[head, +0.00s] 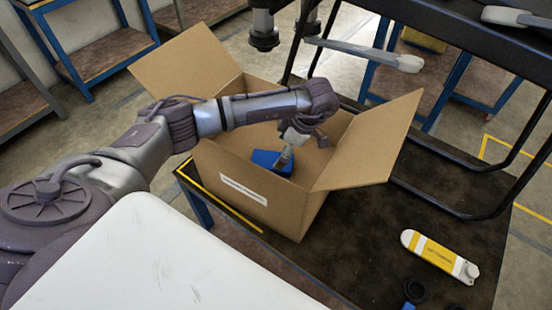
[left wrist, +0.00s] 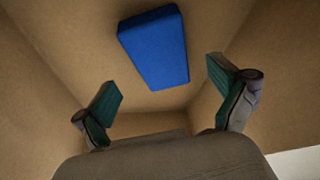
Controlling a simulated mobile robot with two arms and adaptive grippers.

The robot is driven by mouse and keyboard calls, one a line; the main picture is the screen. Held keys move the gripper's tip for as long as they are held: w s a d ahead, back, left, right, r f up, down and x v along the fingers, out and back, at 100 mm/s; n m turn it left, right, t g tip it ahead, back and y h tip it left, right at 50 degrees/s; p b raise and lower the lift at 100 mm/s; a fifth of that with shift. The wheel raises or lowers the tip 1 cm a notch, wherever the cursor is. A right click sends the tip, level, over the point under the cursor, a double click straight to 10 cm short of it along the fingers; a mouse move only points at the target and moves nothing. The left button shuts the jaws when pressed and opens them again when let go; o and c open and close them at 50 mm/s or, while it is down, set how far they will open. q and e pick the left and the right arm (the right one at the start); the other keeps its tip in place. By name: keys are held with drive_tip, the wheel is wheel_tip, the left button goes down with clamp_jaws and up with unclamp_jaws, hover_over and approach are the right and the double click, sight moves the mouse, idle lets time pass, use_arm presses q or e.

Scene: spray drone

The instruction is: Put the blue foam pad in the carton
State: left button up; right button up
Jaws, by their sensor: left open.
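The blue foam pad (head: 272,161) is inside the open cardboard carton (head: 228,195), low down in it, in the head view. In the left wrist view the pad (left wrist: 155,48) is a plain blue block inside the brown carton walls (left wrist: 55,60). My left gripper (head: 287,155) reaches down into the carton from above, over the pad. In the left wrist view its two green-padded fingers (left wrist: 163,85) stand wide apart, with nothing between them and the pad beyond them. The arm hides part of the carton. My right gripper is not in view.
The carton stands on a dark table (head: 375,240) with its flaps spread out. A black frame with rods (head: 480,45) rises behind the carton.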

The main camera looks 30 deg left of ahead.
use_arm(q)
drive_tip(key=v, duration=0.7)
